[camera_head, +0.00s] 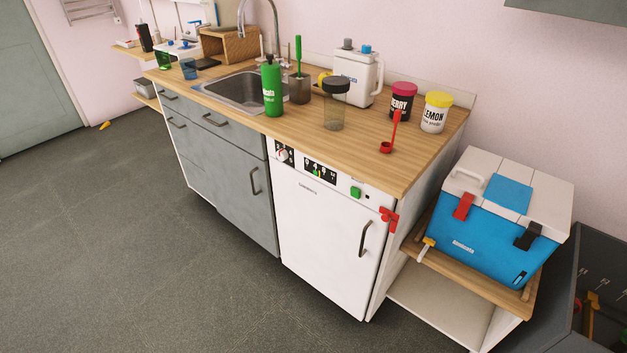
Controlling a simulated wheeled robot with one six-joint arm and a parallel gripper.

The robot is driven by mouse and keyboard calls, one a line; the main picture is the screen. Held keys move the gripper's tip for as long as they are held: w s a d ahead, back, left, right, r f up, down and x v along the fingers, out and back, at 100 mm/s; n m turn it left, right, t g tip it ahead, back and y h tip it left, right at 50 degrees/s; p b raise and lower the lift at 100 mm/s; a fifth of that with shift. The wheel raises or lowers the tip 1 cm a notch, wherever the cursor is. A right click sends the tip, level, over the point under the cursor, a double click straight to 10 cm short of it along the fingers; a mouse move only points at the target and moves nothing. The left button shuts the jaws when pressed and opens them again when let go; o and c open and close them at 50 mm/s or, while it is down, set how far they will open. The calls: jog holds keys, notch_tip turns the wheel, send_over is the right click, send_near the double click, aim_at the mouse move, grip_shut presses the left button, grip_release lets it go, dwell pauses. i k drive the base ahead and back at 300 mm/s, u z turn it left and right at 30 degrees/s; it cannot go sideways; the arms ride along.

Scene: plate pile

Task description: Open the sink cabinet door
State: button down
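The sink cabinet door (241,192) is the grey panel under the sink (234,90). It is shut, flush with the cabinet front. Its dark upright handle (254,181) is near its right edge, beside the white dishwasher. A grey drawer front with a dark handle (214,120) lies above the door. My gripper is not in view.
The white dishwasher (325,232) stands right of the door and is shut. A blue cooler (492,227) sits on a low shelf at the right. A green bottle (272,88) stands on the wooden counter (350,143). The grey floor (130,240) before the cabinet is clear.

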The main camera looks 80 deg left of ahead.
aim_at(239, 182)
jog(key=u, duration=2.05)
jog(key=i, duration=1.05)
jog(key=u, duration=1.1)
